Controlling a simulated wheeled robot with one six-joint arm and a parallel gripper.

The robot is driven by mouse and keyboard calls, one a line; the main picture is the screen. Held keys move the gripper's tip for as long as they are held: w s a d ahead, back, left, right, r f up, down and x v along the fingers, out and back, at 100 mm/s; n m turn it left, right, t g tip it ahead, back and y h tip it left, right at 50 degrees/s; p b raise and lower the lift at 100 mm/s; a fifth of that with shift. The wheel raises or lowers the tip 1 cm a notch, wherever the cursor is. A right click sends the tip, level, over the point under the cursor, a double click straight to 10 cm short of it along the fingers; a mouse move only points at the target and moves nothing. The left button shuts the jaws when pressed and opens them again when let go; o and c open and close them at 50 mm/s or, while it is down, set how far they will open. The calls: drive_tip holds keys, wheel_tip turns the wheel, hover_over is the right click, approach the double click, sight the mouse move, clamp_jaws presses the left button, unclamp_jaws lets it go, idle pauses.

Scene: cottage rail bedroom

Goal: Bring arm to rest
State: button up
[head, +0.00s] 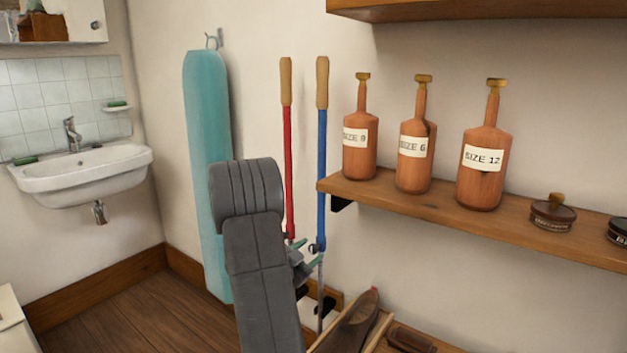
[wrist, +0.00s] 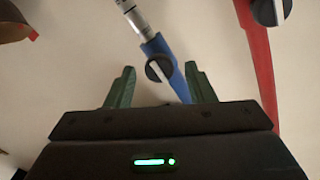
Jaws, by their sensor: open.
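My arm (head: 262,270) is raised in the middle of the head view, its grey links in front of the wall. My gripper (head: 305,254) shows partly past the arm, beside the lower parts of a red-handled pole (head: 288,165) and a blue-handled pole (head: 321,160). In the wrist view my gripper (wrist: 160,80) is open, its two green fingers apart. The blue pole (wrist: 176,82) with a dark knob shows between the fingers; I cannot tell how far beyond them it is. The red pole (wrist: 258,60) is to the right. Nothing is gripped.
A teal ironing board (head: 207,130) hangs on the wall behind my arm. A wooden shelf (head: 400,206) at right bears three labelled bottles (head: 484,160) and round tins (head: 552,214). A dark shoe-like item (head: 350,322) is below. A sink (head: 85,172) is at left, with clear floor (head: 130,310).

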drive_tip(key=n+p, duration=0.3)
drive_tip(key=shift+r, duration=0.2)
drive_tip(key=shift+f+n+p, duration=0.15)
drive_tip(key=shift+n+p, duration=0.45)
drive_tip(key=shift+n, duration=0.4)
